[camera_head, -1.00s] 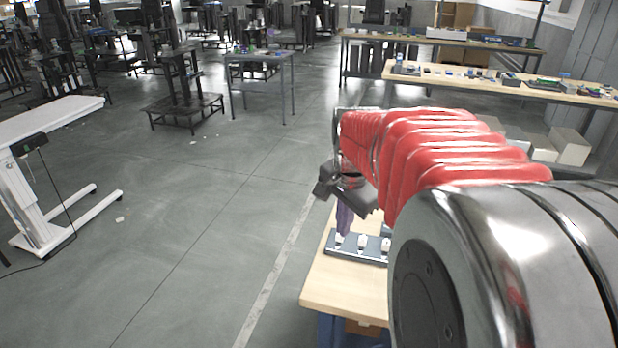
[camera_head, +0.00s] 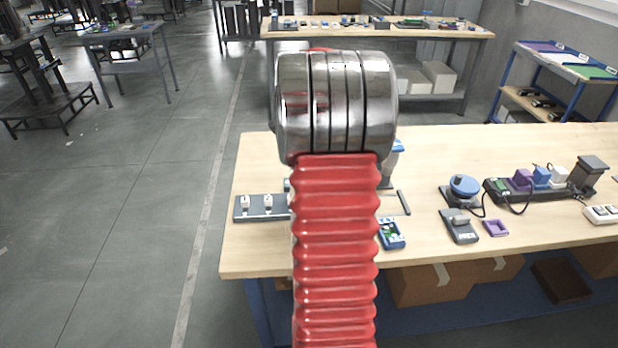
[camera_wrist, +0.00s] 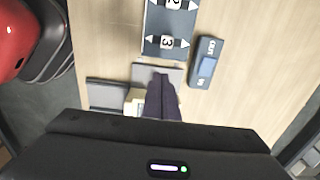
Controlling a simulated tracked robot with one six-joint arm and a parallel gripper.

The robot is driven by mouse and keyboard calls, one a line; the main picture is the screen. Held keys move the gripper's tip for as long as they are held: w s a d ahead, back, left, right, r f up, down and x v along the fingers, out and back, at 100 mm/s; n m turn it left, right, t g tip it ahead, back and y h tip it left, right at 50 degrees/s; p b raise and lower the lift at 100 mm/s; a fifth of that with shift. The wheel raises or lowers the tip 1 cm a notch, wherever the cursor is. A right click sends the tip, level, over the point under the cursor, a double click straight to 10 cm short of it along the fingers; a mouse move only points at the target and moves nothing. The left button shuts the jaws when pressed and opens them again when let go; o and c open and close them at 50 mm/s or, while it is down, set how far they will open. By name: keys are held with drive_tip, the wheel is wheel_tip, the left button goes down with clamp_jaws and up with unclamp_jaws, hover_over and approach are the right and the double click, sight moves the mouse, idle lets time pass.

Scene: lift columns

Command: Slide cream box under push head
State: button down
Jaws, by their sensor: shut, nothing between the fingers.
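In the wrist view my gripper (camera_wrist: 163,82) points down at the light wood bench, its dark fingers shut together and empty. A cream box (camera_wrist: 133,101) shows in part just left of the fingers; the fingers and my gripper body hide the rest of it. I cannot tell whether they touch. A grey plate (camera_wrist: 143,72) lies behind the fingertips; whether it belongs to the push head is unclear. In the head view my arm hides the gripper and the cream box.
In the head view, a switch panel (camera_head: 262,208), blue-green device (camera_head: 391,234), blue round button (camera_head: 463,186) and power strip (camera_head: 535,190) stand on the bench.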

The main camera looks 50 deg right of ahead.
drive_tip(key=shift+f, duration=0.25)
drive_tip(key=shift+f, duration=3.25)
drive_tip(key=shift+s+d, duration=1.45)
drive_tip(key=shift+s, duration=0.25)
drive_tip(key=shift+s+d, duration=1.45)
drive_tip(key=shift+s, duration=0.2)
drive_tip(key=shift+s+d, duration=1.45)
drive_tip(key=shift+s, duration=0.25)
drive_tip(key=shift+w+a, duration=0.15)
drive_tip(key=shift+w, duration=0.05)
drive_tip(key=shift+r, duration=0.1)
drive_tip(key=shift+r, duration=2.95)
